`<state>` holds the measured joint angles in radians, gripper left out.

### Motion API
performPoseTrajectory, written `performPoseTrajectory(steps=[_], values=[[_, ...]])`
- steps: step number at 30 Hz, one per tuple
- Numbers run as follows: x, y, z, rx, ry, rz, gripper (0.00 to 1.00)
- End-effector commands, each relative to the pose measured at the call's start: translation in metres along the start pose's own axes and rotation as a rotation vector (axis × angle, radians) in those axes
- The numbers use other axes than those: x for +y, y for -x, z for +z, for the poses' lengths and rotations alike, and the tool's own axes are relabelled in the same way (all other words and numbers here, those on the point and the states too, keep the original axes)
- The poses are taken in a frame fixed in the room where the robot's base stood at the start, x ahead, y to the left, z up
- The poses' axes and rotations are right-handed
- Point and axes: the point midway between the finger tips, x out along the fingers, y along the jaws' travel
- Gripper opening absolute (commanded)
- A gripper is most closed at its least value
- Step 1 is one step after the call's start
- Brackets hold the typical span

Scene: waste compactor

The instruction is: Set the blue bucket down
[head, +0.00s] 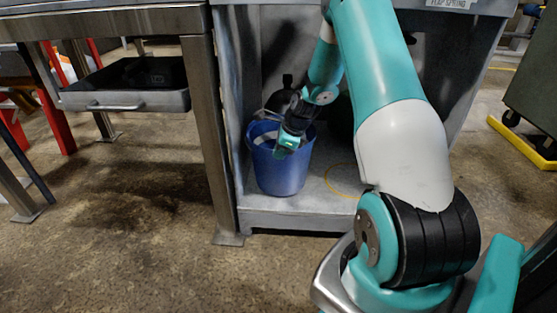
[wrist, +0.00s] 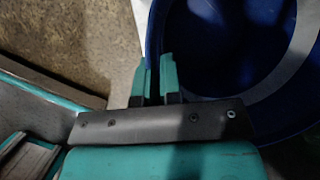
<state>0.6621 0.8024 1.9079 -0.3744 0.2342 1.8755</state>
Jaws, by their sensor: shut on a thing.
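The blue bucket (head: 280,176) is upright inside the open lower bay of the grey cabinet, at the left side. Its base is at or just above the bay floor; I cannot tell whether it touches. My gripper (head: 287,149) reaches down to the near side of the bucket's rim and is shut on it. In the wrist view, my gripper's two teal fingers (wrist: 155,78) are close together at the rim of the bucket (wrist: 215,45), whose dark blue inside fills the right.
The bay floor (head: 322,205) has a yellow ring mark (head: 345,193) right of the bucket. Dark objects stand behind it. A steel table leg (head: 208,130) and a grey drawer (head: 125,98) are to the left. A dark bin on a yellow base (head: 520,140) is far right.

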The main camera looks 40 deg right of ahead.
Motion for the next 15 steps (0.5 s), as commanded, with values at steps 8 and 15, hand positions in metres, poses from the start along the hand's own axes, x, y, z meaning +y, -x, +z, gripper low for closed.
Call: performPoseTrajectory(steps=[8, 15], values=[[-0.0005, -0.0066, 0.0022, -0.002, 0.001, -0.004, 0.00], [0.0005, -0.0087, 0.0009, 0.000, 0.000, -0.001, 0.17]])
